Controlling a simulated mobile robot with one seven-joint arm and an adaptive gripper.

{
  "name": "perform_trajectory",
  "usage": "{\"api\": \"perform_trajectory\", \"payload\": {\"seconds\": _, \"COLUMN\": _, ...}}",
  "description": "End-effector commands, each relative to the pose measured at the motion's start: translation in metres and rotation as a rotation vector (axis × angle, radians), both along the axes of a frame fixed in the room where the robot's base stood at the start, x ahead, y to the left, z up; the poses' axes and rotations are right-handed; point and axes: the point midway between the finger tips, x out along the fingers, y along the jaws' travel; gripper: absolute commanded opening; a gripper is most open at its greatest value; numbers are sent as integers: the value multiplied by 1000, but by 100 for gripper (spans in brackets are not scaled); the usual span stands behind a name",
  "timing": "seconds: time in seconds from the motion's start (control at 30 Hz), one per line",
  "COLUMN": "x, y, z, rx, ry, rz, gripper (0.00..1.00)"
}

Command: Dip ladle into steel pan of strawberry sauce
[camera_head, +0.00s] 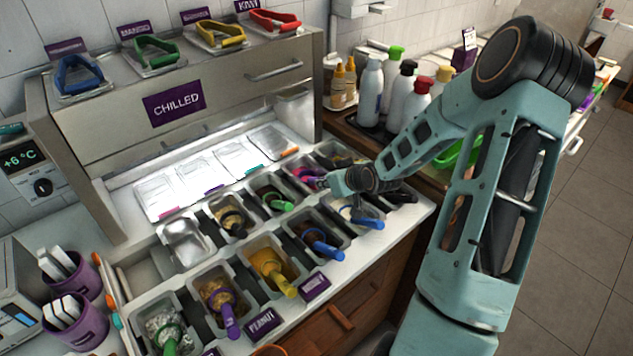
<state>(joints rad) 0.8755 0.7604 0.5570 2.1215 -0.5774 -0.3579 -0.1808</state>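My arm reaches in from the right, and my gripper (325,182) is low over the back row of steel pans in the topping counter. A steel pan with pink-red contents (301,170), which looks like the strawberry sauce, is just left of my gripper. A small pink piece, perhaps a ladle handle, shows at the gripper's tip. The gripper's fingers are too small and too hidden to tell whether they are open or shut, or on what. The ladle's bowl cannot be made out.
Neighbouring pans hold utensils with green (281,205), blue (326,250) and yellow (284,287) handles. An empty steel pan (186,241) is at left. The chilled cabinet (177,105) rises behind. Bottles (371,90) stand behind my arm. Purple cups (83,280) are at far left.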

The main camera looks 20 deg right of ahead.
Motion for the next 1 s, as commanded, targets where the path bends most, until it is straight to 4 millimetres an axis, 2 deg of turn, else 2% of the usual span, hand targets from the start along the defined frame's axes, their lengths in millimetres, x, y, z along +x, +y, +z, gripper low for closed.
{"api": "perform_trajectory", "payload": {"seconds": 0.03, "x": 0, "y": 0, "z": 11, "rx": -1, "ry": -1, "rz": 1, "gripper": 0}}
{"api": "perform_trajectory", "payload": {"seconds": 0.6, "x": 0, "y": 0, "z": 68, "rx": -1, "ry": 0, "rz": 0, "gripper": 0}}
{"api": "perform_trajectory", "payload": {"seconds": 0.87, "x": 0, "y": 0, "z": 77, "rx": -1, "ry": 0, "rz": 1, "gripper": 0}}
{"api": "perform_trajectory", "payload": {"seconds": 1.0, "x": 0, "y": 0, "z": 89, "rx": -1, "ry": 0, "rz": 1, "gripper": 0}}
